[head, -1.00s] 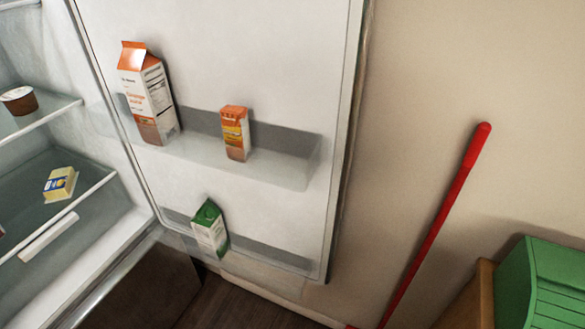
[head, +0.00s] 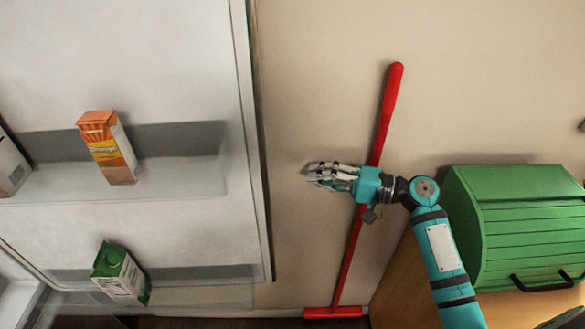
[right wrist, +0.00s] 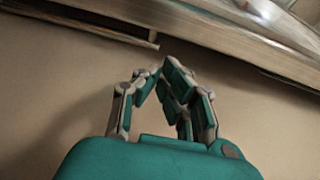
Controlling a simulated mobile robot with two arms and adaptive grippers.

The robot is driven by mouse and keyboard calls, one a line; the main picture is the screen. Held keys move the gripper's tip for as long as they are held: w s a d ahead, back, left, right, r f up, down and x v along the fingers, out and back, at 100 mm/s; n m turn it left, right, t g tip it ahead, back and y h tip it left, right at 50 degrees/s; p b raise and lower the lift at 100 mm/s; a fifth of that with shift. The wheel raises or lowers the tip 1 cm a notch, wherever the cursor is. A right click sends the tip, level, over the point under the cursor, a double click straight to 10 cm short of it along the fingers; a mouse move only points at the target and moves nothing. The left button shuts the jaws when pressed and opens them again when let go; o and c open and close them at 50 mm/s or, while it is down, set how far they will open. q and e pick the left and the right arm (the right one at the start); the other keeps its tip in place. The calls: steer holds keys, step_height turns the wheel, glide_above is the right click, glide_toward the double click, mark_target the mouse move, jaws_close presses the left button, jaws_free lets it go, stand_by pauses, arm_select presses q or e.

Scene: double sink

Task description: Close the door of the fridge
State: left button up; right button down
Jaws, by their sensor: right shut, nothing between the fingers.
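The fridge door (head: 190,85) stands wide open at the left of the head view, its inner side with shelves facing me. Its right edge runs close along the beige wall. My right gripper (head: 312,174) is shut and empty, just right of that door edge and apart from it in the picture, in front of the wall and the red pole. In the right wrist view the fingers (right wrist: 165,72) come together with nothing between them.
An orange carton (head: 108,148) and a green carton (head: 120,274) stand on the door shelves. A red long-handled tool (head: 385,115) leans on the wall. A green box with a black handle (head: 520,225) sits on a wooden surface at the right.

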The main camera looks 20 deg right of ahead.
steer(key=p+x, duration=0.3)
steer(key=x, duration=0.7)
steer(key=shift+r, duration=0.1)
